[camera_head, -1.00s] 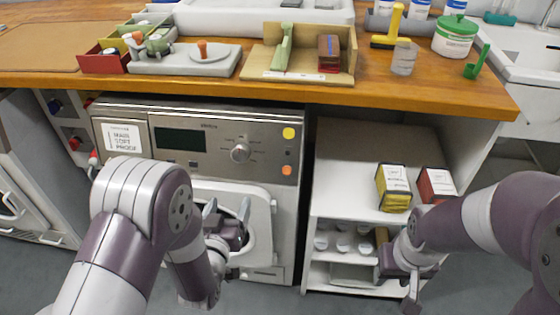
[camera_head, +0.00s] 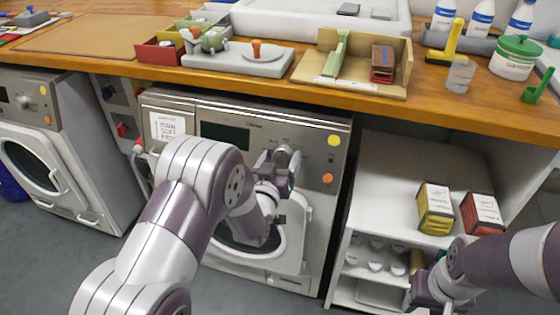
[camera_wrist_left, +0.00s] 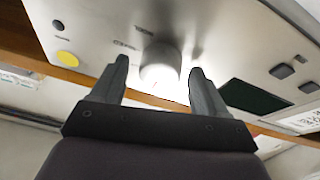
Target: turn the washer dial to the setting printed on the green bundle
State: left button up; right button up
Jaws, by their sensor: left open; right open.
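The washer (camera_head: 312,150) stands under the counter, with a dark display on its panel. In the left wrist view, its round pale dial (camera_wrist_left: 160,66) lies between the two fingertips of my left gripper (camera_head: 284,158); contact cannot be told. The dial's setting marks are too small to read. A green upright piece (camera_head: 336,60) stands in a wooden tray on the counter; it may be the green bundle, and no print is legible. My right gripper (camera_head: 425,288) is open, low before the shelf.
A yellow box (camera_head: 436,208) and a red box (camera_head: 481,214) stand on the white shelf (camera_head: 390,180) right of the washer. A second washer (camera_head: 45,140) is at the left. The counter (camera_head: 440,105) overhangs the panel.

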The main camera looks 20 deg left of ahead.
pick_arm(q)
jog(key=c, duration=1)
jog(key=shift+c, duration=0.2)
jog(key=shift+m, duration=0.3)
jog(key=m+h, duration=0.1)
jog(key=m, duration=0.3)
jog(key=shift+a+h, duration=0.1)
jog(key=shift+h, duration=0.3)
jog(key=m+h, duration=0.1)
jog(key=m, duration=0.2)
jog(key=m+g, duration=0.1)
jog(key=m, duration=0.2)
jog(key=shift+g+h, duration=0.3)
jog(key=shift+h, duration=0.1)
jog(key=o, duration=1)
jog(key=shift+o, duration=0.2)
